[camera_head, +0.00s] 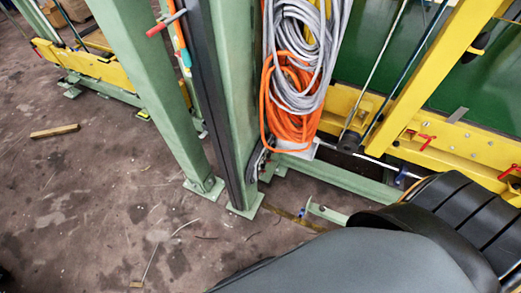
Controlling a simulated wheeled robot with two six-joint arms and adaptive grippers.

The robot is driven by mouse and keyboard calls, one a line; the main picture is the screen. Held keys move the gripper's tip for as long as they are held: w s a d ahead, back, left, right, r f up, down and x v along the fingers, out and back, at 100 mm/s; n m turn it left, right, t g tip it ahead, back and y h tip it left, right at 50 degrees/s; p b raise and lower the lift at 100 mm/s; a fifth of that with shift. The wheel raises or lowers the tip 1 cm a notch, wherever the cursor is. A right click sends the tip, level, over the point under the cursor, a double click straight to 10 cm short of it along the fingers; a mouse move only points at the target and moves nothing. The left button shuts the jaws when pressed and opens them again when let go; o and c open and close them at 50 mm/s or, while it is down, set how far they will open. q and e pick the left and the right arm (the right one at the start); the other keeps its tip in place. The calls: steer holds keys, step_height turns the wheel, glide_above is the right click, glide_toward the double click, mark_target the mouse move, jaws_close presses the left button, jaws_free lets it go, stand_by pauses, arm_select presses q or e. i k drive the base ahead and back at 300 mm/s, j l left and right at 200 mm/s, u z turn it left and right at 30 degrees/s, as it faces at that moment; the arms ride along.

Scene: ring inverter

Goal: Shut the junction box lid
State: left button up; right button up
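I cannot make out a junction box or its lid in the head view. Neither my left nor my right gripper shows. A large smooth grey and black ribbed shape, possibly part of my own arm, fills the lower right and hides what lies behind it.
Green steel posts (236,95) stand on the stained concrete floor (90,200). Orange cable (283,118) and grey cable (303,70) hang in coils beside them. A yellow frame (425,75) with a green panel stands right. A wood piece (55,131) lies left; floor there is mostly clear.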

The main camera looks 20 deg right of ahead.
mark_target(308, 155)
steer(key=z, duration=0.95)
